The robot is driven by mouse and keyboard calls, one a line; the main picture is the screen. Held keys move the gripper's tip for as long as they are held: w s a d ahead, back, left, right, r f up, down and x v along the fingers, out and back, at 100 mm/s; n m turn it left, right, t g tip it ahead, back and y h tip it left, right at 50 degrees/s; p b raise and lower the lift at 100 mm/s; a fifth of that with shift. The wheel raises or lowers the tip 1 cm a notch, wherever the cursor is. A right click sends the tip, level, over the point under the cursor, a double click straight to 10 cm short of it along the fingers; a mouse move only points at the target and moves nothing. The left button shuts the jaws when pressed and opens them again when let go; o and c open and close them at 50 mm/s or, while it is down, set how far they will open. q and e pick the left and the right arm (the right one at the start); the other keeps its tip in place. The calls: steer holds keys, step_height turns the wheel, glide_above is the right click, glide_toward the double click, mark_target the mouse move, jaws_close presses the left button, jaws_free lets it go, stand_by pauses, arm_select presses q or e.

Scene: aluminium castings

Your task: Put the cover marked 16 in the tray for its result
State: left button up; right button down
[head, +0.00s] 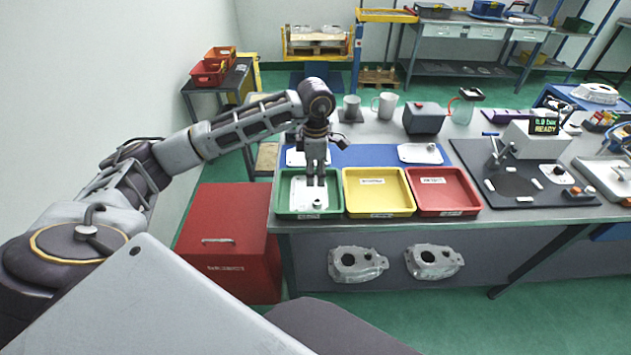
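A pale cover (307,196) with a small knob lies in the green tray (281,207). Any number on it is too small to read. The yellow tray (379,197) and the red tray (442,192) stand to its right and look empty; their labels are not legible. My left gripper (316,183) points down just above the green tray, over the cover. Its two fingers look apart with nothing between them, and they hide part of the cover. Two more pale covers, one on the left (294,158) and one on the right (420,153), lie on the blue mat (372,154). My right gripper is not in view.
Mugs (386,104), a dark box (424,118) and a jug (464,106) stand behind. A red cabinet (232,238) stands left of the bench.

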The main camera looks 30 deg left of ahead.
arm_select(q)
steer(key=shift+r, duration=0.3)
steer(key=shift+d, duration=0.1)
stand_by(0.5)
